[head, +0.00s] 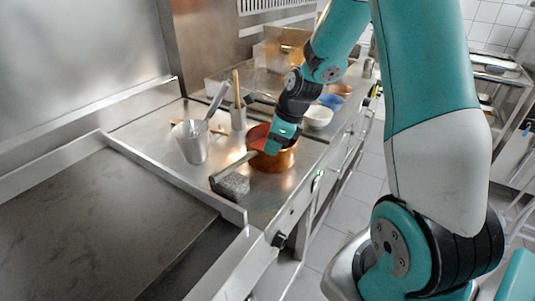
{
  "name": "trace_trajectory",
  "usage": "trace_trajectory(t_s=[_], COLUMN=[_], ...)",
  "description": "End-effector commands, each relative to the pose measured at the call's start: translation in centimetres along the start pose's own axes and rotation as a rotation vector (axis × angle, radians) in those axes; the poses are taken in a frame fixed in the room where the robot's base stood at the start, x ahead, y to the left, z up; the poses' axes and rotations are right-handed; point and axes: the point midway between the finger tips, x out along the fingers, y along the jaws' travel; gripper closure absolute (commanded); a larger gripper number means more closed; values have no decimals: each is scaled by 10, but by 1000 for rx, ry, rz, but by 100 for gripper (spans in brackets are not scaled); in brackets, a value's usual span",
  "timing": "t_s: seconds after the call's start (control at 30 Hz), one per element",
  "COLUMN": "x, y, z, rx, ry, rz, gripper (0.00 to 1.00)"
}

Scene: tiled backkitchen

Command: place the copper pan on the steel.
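The copper pan (285,161) is in the middle of the head view, over the brushed steel worktop (256,205) near its front edge. It looks upright. I cannot tell whether its base touches the steel.
A grey block (231,186) with a pale handle lies close left of the pan. A metal jug (190,142) holding utensils stands behind it. A white bowl (319,117) is farther right. A dark griddle (90,215) with a raised steel edge fills the left.

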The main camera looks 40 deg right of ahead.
Motion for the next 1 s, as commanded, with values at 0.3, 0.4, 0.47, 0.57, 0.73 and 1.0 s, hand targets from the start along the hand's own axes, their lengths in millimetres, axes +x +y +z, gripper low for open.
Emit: trace_trajectory(t_s=[0.3, 0.4, 0.47, 0.57, 0.73, 1.0], x=[-62, -71, -74, -80, -95, -128], y=[0, 0, 4, 26, 108, 254], z=[0, 0, 4, 20, 61, 71], rx=[1, -3, -37, -223, -921, -2207], ry=[-1, 0, 0, -5, -44, -226], rz=[-3, -1, 4, 25, 99, 200], gripper=[66, 66, 66, 66, 66, 66])
